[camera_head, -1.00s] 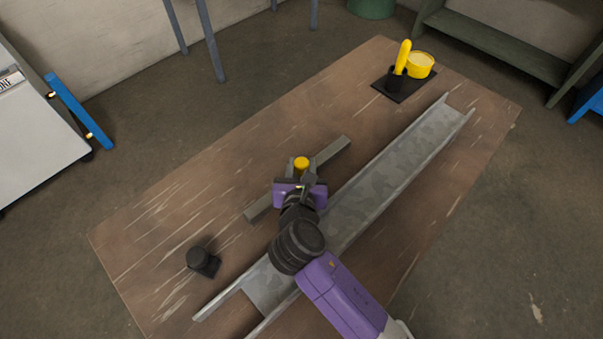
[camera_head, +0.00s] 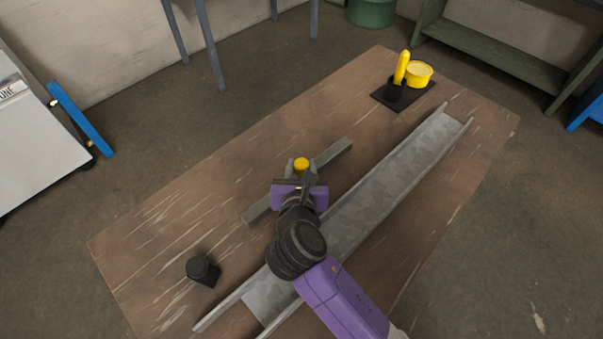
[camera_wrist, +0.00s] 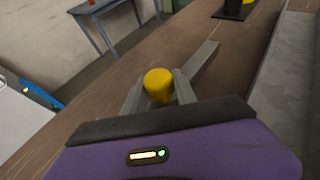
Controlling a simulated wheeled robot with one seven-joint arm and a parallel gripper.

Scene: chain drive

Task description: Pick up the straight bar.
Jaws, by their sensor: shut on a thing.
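The straight bar (camera_head: 334,153) is long and grey, with a yellow knob (camera_head: 301,163) at its middle. It lies diagonally above or on the brown table, left of the metal channel. My gripper (camera_head: 303,176) is over the middle of the bar, its fingers closed on either side of the yellow knob. The wrist view shows the knob (camera_wrist: 158,84) between the two grey fingers, with the far half of the bar (camera_wrist: 200,62) reaching out beyond them. The gripper body hides the near half there. Any gap between bar and table is hard to judge.
A long metal channel (camera_head: 392,178) runs diagonally just right of the bar. A small black knobbed block (camera_head: 201,268) sits at the lower left. A black plate (camera_head: 385,100) at the far end holds a yellow-handled item (camera_head: 402,67) and a yellow cup (camera_head: 419,75).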

